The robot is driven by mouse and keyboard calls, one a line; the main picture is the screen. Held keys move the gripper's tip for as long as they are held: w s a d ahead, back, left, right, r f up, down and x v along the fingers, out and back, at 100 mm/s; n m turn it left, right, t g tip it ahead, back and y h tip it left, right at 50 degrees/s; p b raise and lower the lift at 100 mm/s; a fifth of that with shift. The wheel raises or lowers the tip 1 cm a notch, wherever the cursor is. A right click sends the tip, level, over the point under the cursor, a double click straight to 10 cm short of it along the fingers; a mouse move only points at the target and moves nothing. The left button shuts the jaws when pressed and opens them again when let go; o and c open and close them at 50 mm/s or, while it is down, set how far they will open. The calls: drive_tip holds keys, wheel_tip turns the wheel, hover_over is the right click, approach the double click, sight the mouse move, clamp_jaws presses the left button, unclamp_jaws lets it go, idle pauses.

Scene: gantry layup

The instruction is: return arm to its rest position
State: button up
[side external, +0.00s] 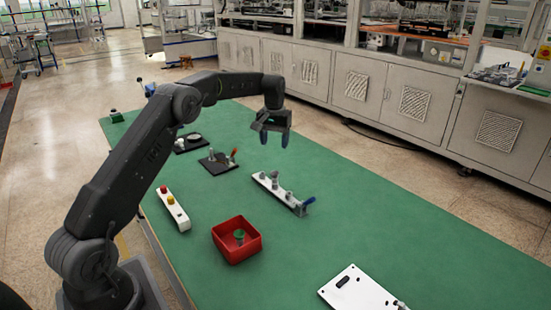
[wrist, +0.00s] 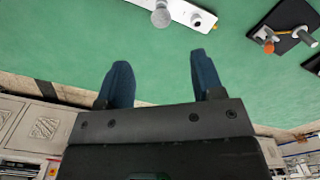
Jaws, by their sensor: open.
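My gripper (side external: 274,138) is raised above the green table (side external: 330,208), over its far half in the side view. Its two blue fingers point down and stand apart with nothing between them. The wrist view also shows the gripper (wrist: 158,80) open and empty, with green table surface beyond the fingertips.
On the table are a red bin (side external: 237,252) with a green piece inside, a white fixture (side external: 281,192) with grey posts and a blue handle, dark plates (side external: 217,163), a button box (side external: 173,208) and a white plate (side external: 355,290). Grey cabinets (side external: 365,88) line the back.

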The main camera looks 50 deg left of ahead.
drive_tip(key=s+d+r+m+t, duration=0.3)
drive_tip(key=s+d+r, duration=1)
drive_tip(key=d+r, duration=0.2)
drive_tip(key=s+d+f+m+t, duration=0.1)
drive_tip(key=s+d, duration=0.3)
drive_tip(key=s, duration=0.7)
drive_tip(key=s+d+f+m+t, duration=0.1)
drive_tip(key=s+d, duration=0.4)
drive_tip(key=s, duration=0.6)
wheel_tip(320, 180, down, 2)
drive_tip(key=shift+s+d+m+t, duration=0.2)
drive_tip(key=shift+d+m+t, duration=0.1)
drive_tip(key=shift+m, duration=0.5)
